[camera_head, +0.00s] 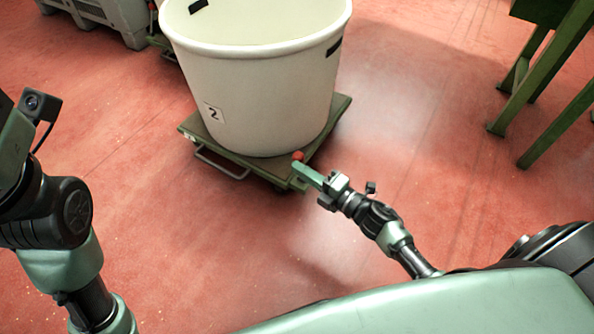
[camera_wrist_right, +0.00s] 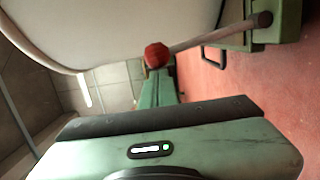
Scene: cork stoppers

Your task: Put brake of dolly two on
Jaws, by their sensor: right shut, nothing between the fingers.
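Dolly two (camera_head: 340,108) is a low green platform with a wire handle at its front. It carries a large cream tub (camera_head: 265,100) with a "2" label. The brake lever shows in the right wrist view as a grey rod (camera_wrist_right: 215,36) ending in a red knob (camera_wrist_right: 157,55). The red knob also shows in the head view (camera_head: 298,155) at the dolly's front right corner. My right gripper (camera_head: 300,168) is shut and empty, its fingertips right at the knob. Whether they touch it is unclear. My left arm shows at left, but its gripper is out of view.
A grey crate (camera_head: 118,18) stands at the upper left, with part of another dolly beside it. Green table legs (camera_head: 540,75) stand at the upper right. The red floor (camera_head: 430,150) between the dolly and these legs is clear.

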